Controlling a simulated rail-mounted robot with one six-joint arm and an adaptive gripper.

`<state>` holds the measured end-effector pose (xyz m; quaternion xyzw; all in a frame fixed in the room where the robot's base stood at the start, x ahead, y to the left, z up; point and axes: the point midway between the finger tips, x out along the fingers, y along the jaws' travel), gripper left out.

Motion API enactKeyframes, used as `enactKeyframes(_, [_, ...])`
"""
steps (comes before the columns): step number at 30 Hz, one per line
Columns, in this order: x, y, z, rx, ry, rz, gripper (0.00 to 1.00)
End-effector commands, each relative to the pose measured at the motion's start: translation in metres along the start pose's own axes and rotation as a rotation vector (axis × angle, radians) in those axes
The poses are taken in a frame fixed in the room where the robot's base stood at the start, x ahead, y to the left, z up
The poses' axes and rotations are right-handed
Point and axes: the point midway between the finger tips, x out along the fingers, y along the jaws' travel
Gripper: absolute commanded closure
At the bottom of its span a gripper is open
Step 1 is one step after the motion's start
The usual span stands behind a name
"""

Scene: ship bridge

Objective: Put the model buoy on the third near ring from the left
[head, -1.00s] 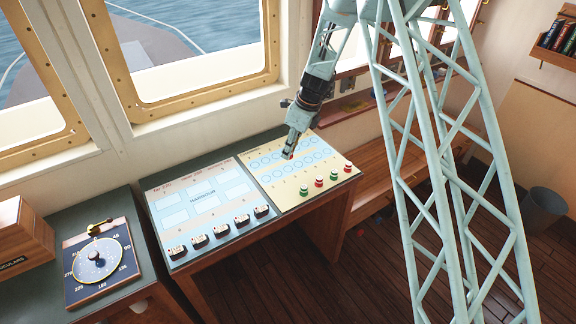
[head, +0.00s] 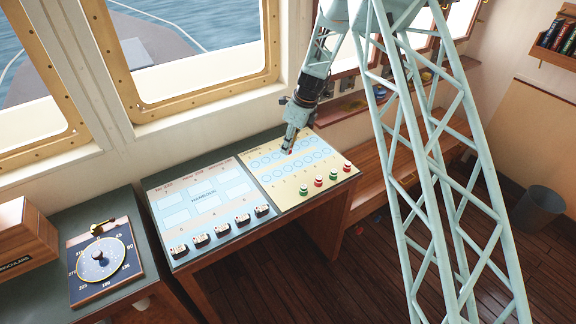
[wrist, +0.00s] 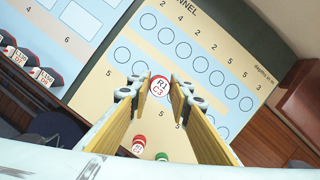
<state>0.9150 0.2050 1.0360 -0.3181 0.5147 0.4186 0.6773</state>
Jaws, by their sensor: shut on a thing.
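The model buoy (wrist: 160,86) is red and white, with a round top marked R1 C3 in the wrist view. My gripper (wrist: 160,98) is shut on it. In the head view my gripper (head: 290,149) holds the buoy, a small red spot, over the cream chart panel (head: 283,202). The panel's blue strips carry two rows of rings: a far row (wrist: 200,64) and a near row (wrist: 122,54). In the wrist view the fingers and buoy hide the middle of the near row. I cannot tell how high the buoy is above the panel.
Several red and green buoys (head: 319,181) stand along the panel's near edge. To the left is a HARBOUR panel (head: 204,196) with several dark model blocks (head: 200,241) along its front. A compass-like dial (head: 103,260) is further left. Windows stand behind the desk.

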Motion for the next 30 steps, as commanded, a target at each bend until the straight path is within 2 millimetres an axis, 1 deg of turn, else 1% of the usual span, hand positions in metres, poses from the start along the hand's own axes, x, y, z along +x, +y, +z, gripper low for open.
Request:
enactKeyframes(9, [0.036, 0.001, -0.011, 0.001, 0.002, 0.002, 0.87])
enactKeyframes(15, [0.050, 0.000, -0.014, 0.000, 0.001, 0.001, 0.87])
enactKeyframes(30, [0.055, 0.001, -0.016, 0.000, 0.001, 0.001, 0.87])
